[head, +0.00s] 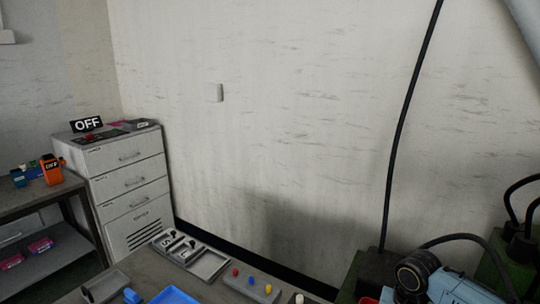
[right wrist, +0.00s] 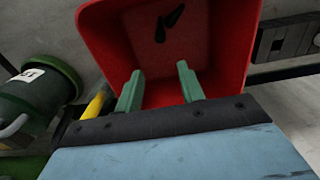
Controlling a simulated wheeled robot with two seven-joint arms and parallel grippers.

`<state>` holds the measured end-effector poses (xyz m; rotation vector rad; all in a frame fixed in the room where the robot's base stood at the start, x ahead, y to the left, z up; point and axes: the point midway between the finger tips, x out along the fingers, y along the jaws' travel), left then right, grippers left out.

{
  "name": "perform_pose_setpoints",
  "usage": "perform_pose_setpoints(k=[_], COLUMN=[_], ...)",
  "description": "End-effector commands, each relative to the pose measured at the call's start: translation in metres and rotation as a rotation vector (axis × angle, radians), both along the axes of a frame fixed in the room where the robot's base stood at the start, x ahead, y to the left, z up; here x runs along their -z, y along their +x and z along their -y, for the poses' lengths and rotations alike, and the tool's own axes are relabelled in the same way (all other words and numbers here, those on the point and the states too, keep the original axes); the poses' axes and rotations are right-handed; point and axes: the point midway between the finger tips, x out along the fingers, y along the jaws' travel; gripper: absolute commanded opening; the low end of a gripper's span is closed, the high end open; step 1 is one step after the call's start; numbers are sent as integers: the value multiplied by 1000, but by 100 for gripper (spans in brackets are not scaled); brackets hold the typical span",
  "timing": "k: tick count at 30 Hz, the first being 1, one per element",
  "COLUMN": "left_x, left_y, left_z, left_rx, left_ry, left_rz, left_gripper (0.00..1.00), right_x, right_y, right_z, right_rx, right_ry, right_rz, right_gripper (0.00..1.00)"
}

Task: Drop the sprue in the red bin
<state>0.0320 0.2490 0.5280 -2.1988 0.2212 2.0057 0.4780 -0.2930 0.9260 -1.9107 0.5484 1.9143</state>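The red bin (right wrist: 225,30) fills the upper middle of the right wrist view, its open mouth facing the camera. Two small dark elongated pieces (right wrist: 174,17) are seen inside it, against its inner surface; they may be the sprue, but they are too small to be sure. My right gripper (right wrist: 160,72) has its two green fingers apart with nothing between them, pointing into the bin's mouth. In the head view, my right arm is at the lower right and its gripper is out of frame. My left gripper is not in view.
A dark green container (right wrist: 35,100) stands left of the bin, with a yellow part (right wrist: 96,103) beside it. In the head view, a grey tray (head: 207,264), a blue tray (head: 172,296) and a board with coloured knobs (head: 250,287) lie on the bench. A drawer cabinet (head: 125,180) stands behind.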

Motion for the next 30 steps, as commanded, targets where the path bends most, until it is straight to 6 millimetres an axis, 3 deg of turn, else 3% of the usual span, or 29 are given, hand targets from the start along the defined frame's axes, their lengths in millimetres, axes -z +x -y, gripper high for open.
perform_pose_setpoints(k=[7,21,30], left_x=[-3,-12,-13], left_y=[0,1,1], left_z=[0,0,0], left_rx=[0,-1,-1], left_ry=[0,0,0], left_rz=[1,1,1], left_gripper=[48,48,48], right_x=[-16,-114,-134], right_y=[1,1,1], right_z=[0,-1,-1], right_rx=[0,-1,0], right_ry=[1,1,0], right_rz=[3,3,1], right_gripper=[39,39,39])
